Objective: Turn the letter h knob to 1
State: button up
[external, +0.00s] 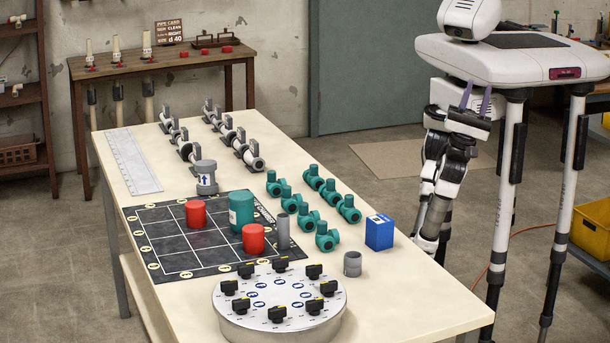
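A round silver-white knob panel (280,300) stands at the near end of the table. Several black knobs with yellow marks sit in a ring on its top, such as the front knob (277,314) and the back-right knob (314,271). Blue and white round labels lie inside the ring. The letters and numbers are too small to read, so I cannot tell which knob is h or where it points. My gripper (479,88) is beyond the table's right side, below my white body, far from the panel. Its two purple fingers point up, apart, with nothing seen between them.
A dark grid mat (183,262) with red and green cylinders lies behind the panel. A grey ring (352,264), a blue box (379,232) and several green valves (326,236) stand to the right. The table's near right corner is clear.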

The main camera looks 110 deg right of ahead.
jog(key=w+a+m+t+h+p, duration=0.1)
jog(key=w+a+m+t+h, duration=0.3)
jog(key=a+m+t, duration=0.5)
jog(key=w+a+f+m+t+h+p, duration=0.1)
jog(key=w+a+m+t+p, duration=0.1)
jog(key=w+a+m+t, duration=0.6)
jog(key=w+a+m+t+h+p, duration=0.1)
jog(key=w+a+m+t+h, duration=0.15)
jog(key=a+m+t, duration=0.65)
jog(key=m+g+h+p, duration=0.2)
jog(key=m+h+p, duration=0.2)
jog(key=m+h, duration=1.2)
send_over(315, 265)
jog(key=s, duration=0.6)
notch_tip(315, 265, down, 15)
jog(key=n+h, duration=0.3)
jog(key=p+x, duration=0.2)
jog(key=x, duration=1.1)
jog(key=shift+w+r, duration=0.1)
jog(key=shift+w, duration=0.1)
